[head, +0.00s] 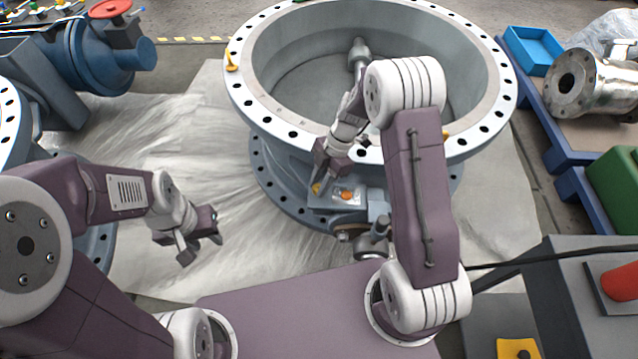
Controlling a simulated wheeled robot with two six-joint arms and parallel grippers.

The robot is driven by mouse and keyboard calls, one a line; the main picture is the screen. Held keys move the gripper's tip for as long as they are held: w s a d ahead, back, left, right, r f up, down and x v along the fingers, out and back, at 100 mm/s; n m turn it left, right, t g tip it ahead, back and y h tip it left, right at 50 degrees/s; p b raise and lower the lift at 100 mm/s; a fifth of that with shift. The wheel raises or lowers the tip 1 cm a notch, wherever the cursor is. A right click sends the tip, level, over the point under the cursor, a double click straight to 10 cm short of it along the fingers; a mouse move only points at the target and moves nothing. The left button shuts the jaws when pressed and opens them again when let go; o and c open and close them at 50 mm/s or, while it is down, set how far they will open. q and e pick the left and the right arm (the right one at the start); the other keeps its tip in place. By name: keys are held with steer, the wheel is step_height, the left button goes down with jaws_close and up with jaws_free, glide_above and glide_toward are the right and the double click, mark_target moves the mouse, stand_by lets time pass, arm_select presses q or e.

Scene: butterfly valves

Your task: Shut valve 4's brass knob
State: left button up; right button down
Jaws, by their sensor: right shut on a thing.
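A large grey butterfly valve body (262,95) with a bolted ring flange stands in the middle of the head view. On its near side is a small plate (357,203) with an orange knob (347,195) and a small brass-yellow knob (316,188). My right gripper (319,186) reaches down over the left part of the plate and is shut on the brass knob. Its fingers partly cover the knob, so its turn angle cannot be told. My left gripper (203,247) is open and empty over the sheet, left of the valve. No valve number is readable.
A blue valve with a red handwheel (110,8) stands at upper left. A blue bin (533,48) and a metal pipe piece (590,85) lie on a blue-framed pallet at right. A crumpled pale sheet (190,130) covers the floor. A red-topped grey box is at lower right.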

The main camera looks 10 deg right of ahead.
steer(key=m+t+b, duration=0.1)
steer(key=m+b, duration=0.1)
steer(key=m, duration=0.1)
steer(key=shift+s+f, duration=0.1)
steer(key=shift+f, duration=0.1)
steer(key=m+t+b, duration=0.1)
steer(key=m+b, duration=0.2)
steer(key=m, duration=0.1)
steer(key=shift+s+t, duration=0.1)
steer(key=shift+t, duration=0.3)
steer(key=m+t+b, duration=0.1)
steer(key=m+b, duration=0.1)
steer(key=m, duration=0.1)
steer(key=shift+s+r+m, duration=0.1)
steer(key=shift+m, duration=0.2)
steer(key=shift+a+r+m+t+h, duration=0.1)
steer(key=shift+m+t+h, duration=0.45)
steer(key=shift+m, duration=0.65)
steer(key=shift+s+m+t+h, duration=0.1)
steer(key=shift+m+t+h, duration=0.2)
steer(key=shift+m, duration=1.2)
steer(key=c, duration=1.1)
jaws_free()
steer(key=shift+c, duration=0.2)
